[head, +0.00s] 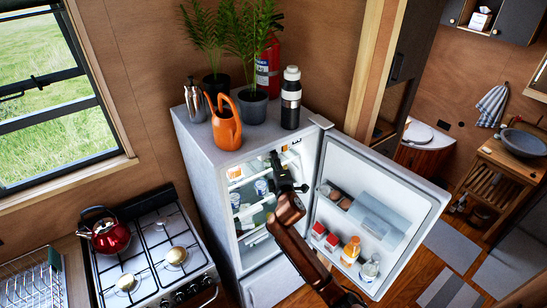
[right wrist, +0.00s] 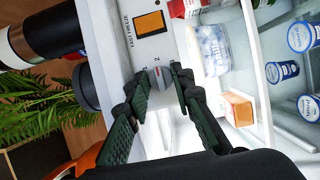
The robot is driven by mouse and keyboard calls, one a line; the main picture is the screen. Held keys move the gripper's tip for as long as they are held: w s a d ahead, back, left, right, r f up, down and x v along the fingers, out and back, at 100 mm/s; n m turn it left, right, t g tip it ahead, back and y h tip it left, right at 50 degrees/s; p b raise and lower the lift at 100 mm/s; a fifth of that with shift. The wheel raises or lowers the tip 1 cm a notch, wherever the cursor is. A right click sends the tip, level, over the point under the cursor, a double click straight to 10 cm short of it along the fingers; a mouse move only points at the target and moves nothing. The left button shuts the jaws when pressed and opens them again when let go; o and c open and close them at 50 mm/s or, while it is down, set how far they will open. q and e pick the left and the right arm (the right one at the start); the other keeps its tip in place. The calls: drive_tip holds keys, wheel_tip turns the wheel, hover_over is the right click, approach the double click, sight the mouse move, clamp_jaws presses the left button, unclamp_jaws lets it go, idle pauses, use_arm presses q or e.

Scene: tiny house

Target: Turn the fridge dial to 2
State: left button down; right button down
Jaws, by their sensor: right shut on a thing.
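The fridge (head: 213,172) stands with its door (head: 430,208) open to the right in the head view. My right gripper (head: 279,165) reaches into the upper part of the fridge opening. In the right wrist view the small grey dial (right wrist: 160,77) sits on the white control panel (right wrist: 128,62), below an orange switch. My right gripper (right wrist: 163,82) has its two fingertips on either side of the dial, shut on it. A digit 2 and a small red mark show by the dial; the exact setting is too small to tell. In the head view the dial is hidden. My left gripper is not in view.
An orange watering can (head: 226,130), a black-and-white bottle (head: 290,105), potted plants and a fire extinguisher (head: 267,70) stand on the fridge. Cups and packages fill the shelves. The stove (head: 150,250) with a red kettle (head: 110,238) is at left.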

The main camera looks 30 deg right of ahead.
idle(0.4)
drive_tip(key=c, duration=1.7)
unclamp_jaws()
drive_tip(key=shift+v, duration=4)
drive_tip(key=shift+d, duration=0.1)
